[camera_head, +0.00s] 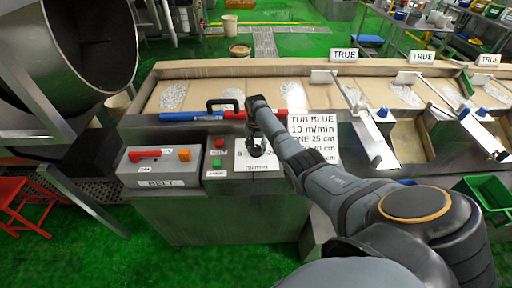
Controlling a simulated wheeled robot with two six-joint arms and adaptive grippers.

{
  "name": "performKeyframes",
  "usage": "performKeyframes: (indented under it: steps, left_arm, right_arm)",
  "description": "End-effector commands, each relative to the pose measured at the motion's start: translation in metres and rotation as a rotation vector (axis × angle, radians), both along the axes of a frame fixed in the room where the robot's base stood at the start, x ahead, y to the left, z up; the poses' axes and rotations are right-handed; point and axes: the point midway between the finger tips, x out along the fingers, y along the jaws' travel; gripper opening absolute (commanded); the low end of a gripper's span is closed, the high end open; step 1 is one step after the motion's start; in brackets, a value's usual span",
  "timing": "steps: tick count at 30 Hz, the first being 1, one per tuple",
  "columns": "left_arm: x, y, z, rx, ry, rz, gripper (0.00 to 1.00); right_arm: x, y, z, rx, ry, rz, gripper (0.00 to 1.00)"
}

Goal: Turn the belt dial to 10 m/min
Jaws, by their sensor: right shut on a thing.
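The belt dial (256,151) is a small dark knob on a white plate (243,162) marked m/min, on the metal console in the middle of the view. My right gripper (255,146) reaches down onto it from the right and is shut on the knob. The gripper hides most of the knob and part of the scale, so the pointer's setting cannot be read. A white sign (312,130) behind my right arm reads "TUB BLUE 10 m/min", with lower lines partly covered by my arm. My left gripper is not in view.
Left of the dial are a red button (219,143), a green button (216,163) and a grey box labelled BELT (158,167) with a red handle. A blue and red bar (195,116) lies behind. The conveyor (205,92) runs across the back. A large drum (92,45) stands left.

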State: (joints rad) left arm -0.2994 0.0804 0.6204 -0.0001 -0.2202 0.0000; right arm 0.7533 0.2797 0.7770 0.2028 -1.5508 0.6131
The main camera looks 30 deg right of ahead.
Motion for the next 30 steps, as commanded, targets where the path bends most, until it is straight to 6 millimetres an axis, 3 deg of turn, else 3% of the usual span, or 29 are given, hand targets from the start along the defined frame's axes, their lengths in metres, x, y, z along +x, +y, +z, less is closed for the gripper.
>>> performKeyframes:
  steps: [10,11,15,25,30]
  left_arm:
    - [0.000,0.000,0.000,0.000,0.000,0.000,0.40]
    - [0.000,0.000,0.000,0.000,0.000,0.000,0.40]
    - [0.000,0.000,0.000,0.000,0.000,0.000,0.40]
    - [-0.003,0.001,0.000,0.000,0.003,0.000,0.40]
    - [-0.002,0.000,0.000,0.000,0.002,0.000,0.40]
  right_arm:
    - [0.000,0.000,0.000,0.000,-0.001,-0.001,0.12]
    - [0.000,0.000,0.000,0.000,-0.001,-0.001,0.47]
    - [0.000,0.000,0.000,0.000,-0.001,-0.001,0.66]
    - [0.000,0.000,0.002,0.000,-0.001,0.000,0.66]
    - [0.001,-0.001,0.029,-0.002,-0.005,0.000,0.66]
